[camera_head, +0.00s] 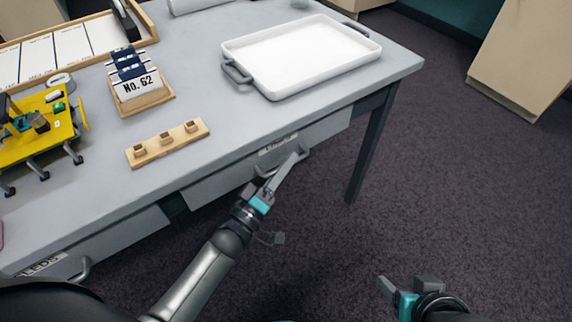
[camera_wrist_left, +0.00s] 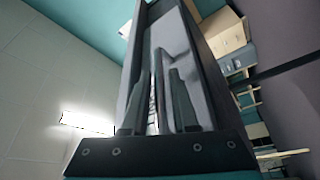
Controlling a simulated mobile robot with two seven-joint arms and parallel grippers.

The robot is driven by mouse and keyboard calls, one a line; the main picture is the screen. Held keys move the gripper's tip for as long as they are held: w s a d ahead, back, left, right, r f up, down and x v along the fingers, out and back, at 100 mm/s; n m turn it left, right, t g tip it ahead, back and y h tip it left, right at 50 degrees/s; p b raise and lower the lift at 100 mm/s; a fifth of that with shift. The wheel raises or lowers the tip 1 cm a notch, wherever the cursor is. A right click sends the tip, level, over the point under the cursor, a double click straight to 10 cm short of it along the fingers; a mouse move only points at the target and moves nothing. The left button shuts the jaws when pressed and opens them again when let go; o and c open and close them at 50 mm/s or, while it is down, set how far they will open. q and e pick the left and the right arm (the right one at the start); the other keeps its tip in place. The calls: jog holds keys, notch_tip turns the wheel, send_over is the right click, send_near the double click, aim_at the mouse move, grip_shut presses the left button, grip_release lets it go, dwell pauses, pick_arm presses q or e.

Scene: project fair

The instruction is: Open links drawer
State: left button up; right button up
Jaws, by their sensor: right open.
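The grey desk has a drawer (camera_head: 325,132) under its right half, with a small label (camera_head: 278,145) that is too blurred to read surely. This drawer looks closed, its front close under the tabletop edge. Its handle (camera_head: 305,154) is partly hidden by my left gripper (camera_head: 283,174), which reaches up to it from below. In the left wrist view the fingers (camera_wrist_left: 157,98) are close together with a narrow gap, and the curved handle (camera_wrist_left: 186,57) lies at them. They seem closed on it. My right gripper (camera_head: 405,285) is open and empty above the carpet, apart from the desk.
Another drawer labelled LEDS (camera_head: 43,264) is at the lower left. On the desk stand a white tray (camera_head: 300,55), a "No. 62" card holder (camera_head: 137,86), a wooden block with small cups (camera_head: 167,143) and a yellow model (camera_head: 38,130). The carpet right of the desk leg (camera_head: 372,145) is clear.

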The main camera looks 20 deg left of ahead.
pick_arm(q)
jog(key=shift+c, duration=0.4)
grip_shut()
dwell(1.1)
